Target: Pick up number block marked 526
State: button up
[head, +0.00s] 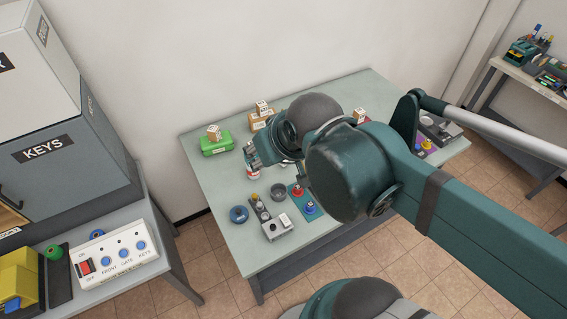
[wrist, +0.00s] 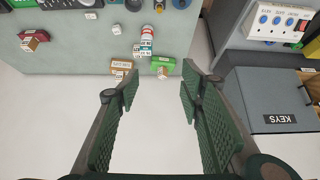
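Small number blocks stand on boxes along the back of the table. One block (head: 214,131) is on the green box (head: 217,146), one (head: 263,107) on the orange-brown box (head: 262,121), and another (head: 359,115) farther right. In the wrist view they also appear: the green-box block (wrist: 163,73), the brown-box block (wrist: 120,74) and the far block (wrist: 30,44). Their digits are too small to read, so I cannot tell which is 526. My gripper (head: 256,153) hangs over the table. In the wrist view its fingers (wrist: 160,78) are wide apart with nothing between them.
A red-and-white can (wrist: 147,34) stands close to the green box. A blue ring-shaped item (head: 239,214), a grey fixture (head: 277,228) and a red pad (head: 299,196) lie nearer the table's front. The KEYS cabinet (head: 75,150) and switch panel (head: 115,254) stand left.

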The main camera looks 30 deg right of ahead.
jog(key=shift+w, duration=0.15)
jog(key=m+g+b, duration=0.7)
jog(key=m+b, duration=0.3)
jog(key=m, duration=0.5)
send_over(284, 163)
jog(key=w, duration=0.2)
notch_tip(284, 163, down, 33)
jog(key=shift+s+r, duration=0.15)
jog(key=shift+d+f, duration=0.3)
jog(key=shift+f, duration=0.25)
jog(key=shift+f, duration=1.3)
